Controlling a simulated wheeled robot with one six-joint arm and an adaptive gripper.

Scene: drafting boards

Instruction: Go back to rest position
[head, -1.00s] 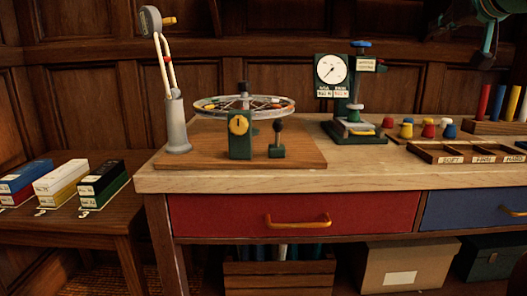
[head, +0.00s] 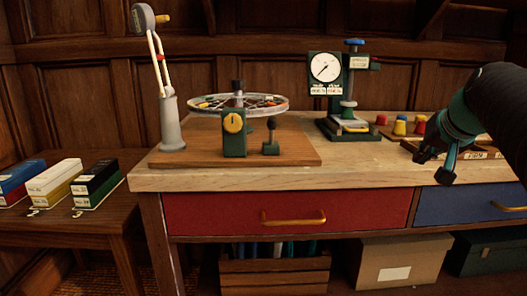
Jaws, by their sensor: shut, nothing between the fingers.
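My gripper (head: 434,167) is at the right in the head view, at the end of my dark arm. It is shut and holds nothing. It appears in front of the wooden tray with labelled compartments (head: 478,156) and hides much of it. In the picture it overlaps the right part of the bench top, above the blue drawer. Whether it touches the bench or tray I cannot tell.
The wooden bench (head: 350,178) carries a spoked wheel fixture (head: 235,132), a dial gauge stand (head: 345,95) and several coloured pegs (head: 400,125). A red drawer (head: 290,212) and blue drawer (head: 465,206) are closed. Boxes (head: 55,178) stand on a side table.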

